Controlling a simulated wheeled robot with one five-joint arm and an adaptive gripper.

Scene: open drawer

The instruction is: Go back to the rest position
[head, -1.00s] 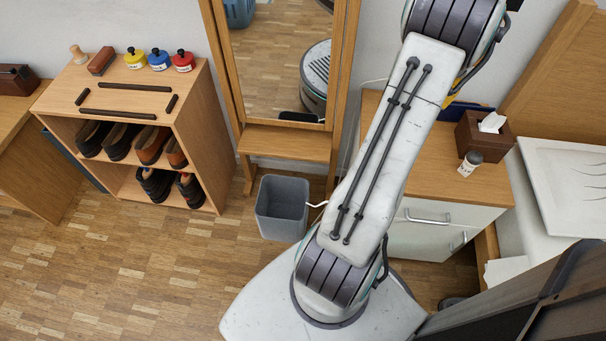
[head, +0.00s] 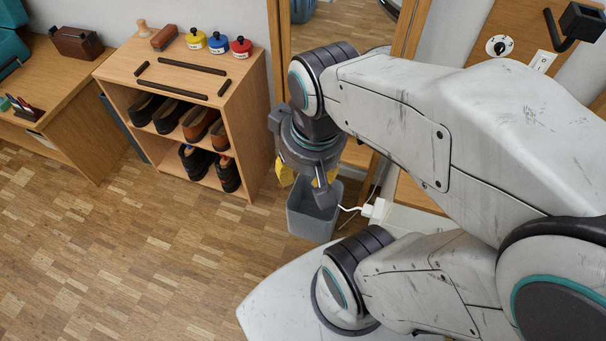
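My gripper (head: 305,178) hangs at the end of my folded arm, pointing down, near the middle of the head view. Two yellow finger parts show, one on each side, with a gap between them. The wrist covers part of the gripper, and I cannot make out the fingertips well. I see nothing held in it. It appears in front of the mirror stand and above the grey bin (head: 312,212). The drawer cabinet is mostly hidden behind my arm.
A wooden shoe rack (head: 255,125) with shoes and polish tins stands left of my gripper. A desk (head: 65,95) is at the far left. A mirror frame (head: 280,60) stands behind the gripper. The parquet floor (head: 130,255) at lower left is clear.

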